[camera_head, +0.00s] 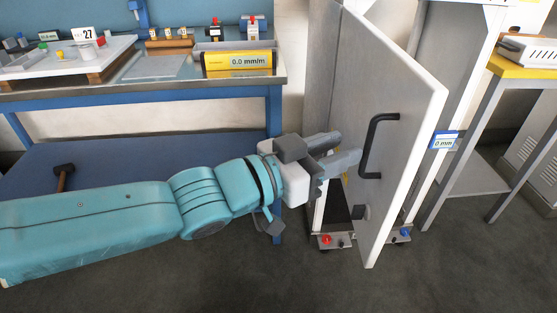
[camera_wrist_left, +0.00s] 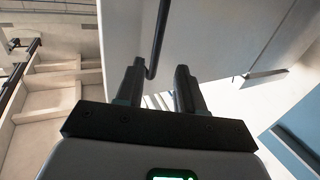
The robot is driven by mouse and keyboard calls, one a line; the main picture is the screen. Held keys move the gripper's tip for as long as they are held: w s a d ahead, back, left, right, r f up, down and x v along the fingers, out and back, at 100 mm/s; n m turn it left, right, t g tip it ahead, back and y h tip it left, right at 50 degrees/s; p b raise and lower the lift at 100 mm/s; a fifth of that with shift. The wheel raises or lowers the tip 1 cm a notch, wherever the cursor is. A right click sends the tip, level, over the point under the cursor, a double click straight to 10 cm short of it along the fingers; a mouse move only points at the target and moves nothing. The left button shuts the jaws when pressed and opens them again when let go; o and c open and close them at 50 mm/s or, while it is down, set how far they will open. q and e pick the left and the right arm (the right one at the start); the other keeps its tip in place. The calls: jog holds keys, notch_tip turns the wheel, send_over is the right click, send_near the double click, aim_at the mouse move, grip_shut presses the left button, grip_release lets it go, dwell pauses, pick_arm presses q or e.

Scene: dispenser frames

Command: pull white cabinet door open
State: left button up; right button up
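The white cabinet door (camera_head: 410,100) stands ajar at an angle, its right edge swung out from the cabinet frame. It also shows in the left wrist view (camera_wrist_left: 215,35). My left gripper (camera_head: 350,152) is just left of the handle in the head view. In the left wrist view its two dark fingers (camera_wrist_left: 159,75) are apart, and the handle (camera_wrist_left: 158,40) shows beyond and between the tips. I cannot tell whether they touch it. My right gripper is in neither view.
A blue workbench (camera_head: 275,105) with a yellow gauge block (camera_head: 237,61) stands left of the cabinet. A yellow-topped stand (camera_head: 520,67) stands close on the right. The dark floor (camera_head: 440,275) in front of the door is clear.

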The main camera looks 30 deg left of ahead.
pick_arm(q)
jog(key=p+v, duration=0.1)
jog(key=v, duration=0.9)
jog(key=shift+s, duration=0.15)
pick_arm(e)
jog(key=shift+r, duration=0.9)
pick_arm(q)
jog(key=shift+a, duration=0.1)
